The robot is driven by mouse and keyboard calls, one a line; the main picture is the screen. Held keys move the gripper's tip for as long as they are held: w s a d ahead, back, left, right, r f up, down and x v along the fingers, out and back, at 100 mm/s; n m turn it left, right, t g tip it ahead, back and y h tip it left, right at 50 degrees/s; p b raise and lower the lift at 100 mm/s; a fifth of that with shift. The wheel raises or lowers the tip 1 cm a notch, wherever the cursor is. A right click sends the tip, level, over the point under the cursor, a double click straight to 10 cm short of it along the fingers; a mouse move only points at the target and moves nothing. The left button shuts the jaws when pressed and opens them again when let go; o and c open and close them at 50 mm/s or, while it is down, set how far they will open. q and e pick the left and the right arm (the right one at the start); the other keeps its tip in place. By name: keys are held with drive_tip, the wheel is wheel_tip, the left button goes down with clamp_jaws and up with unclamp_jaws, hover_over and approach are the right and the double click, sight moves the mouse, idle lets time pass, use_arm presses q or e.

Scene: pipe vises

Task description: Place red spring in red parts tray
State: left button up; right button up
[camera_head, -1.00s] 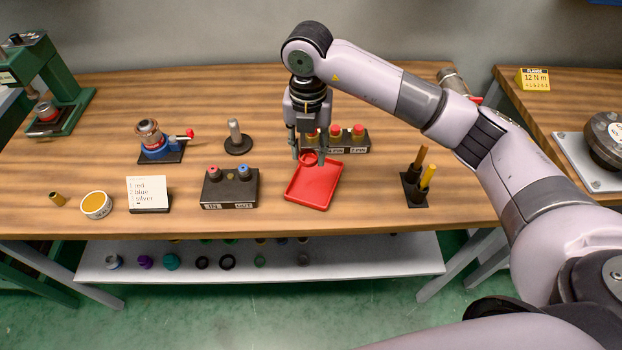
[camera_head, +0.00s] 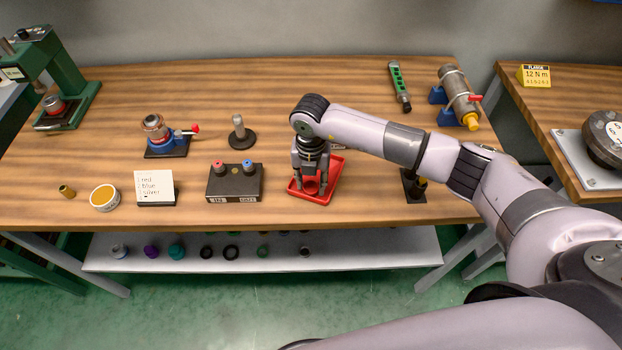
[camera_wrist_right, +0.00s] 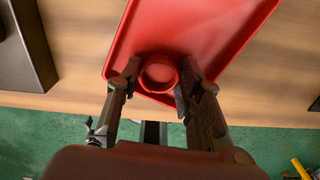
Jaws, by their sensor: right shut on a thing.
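The red parts tray (camera_head: 332,168) lies on the wooden bench in the middle of the head view. It fills the upper middle of the right wrist view (camera_wrist_right: 200,30). My right gripper (camera_head: 311,188) is over the front part of the tray, pointing down. In the right wrist view my right gripper (camera_wrist_right: 158,85) has its fingers on both sides of the red spring (camera_wrist_right: 158,74), which looks like a red ring. The spring is at the tray's near corner, inside its rim; I cannot tell whether it touches the floor. My left gripper does not show.
A dark block with red and blue knobs (camera_head: 235,182) stands left of the tray. A dark holder (camera_head: 413,186) stands to the right, partly behind my arm. A post on a round base (camera_head: 239,132) stands behind. The bench's front edge is close to the tray.

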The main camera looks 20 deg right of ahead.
drive_tip(key=shift+f, duration=0.15)
drive_tip(key=o, duration=0.9)
drive_tip(key=shift+o, duration=0.2)
drive_tip(key=shift+r, duration=0.3)
wheel_tip(320, 180, up, 12)
drive_tip(key=b, duration=0.3)
drive_tip(key=shift+f, duration=0.15)
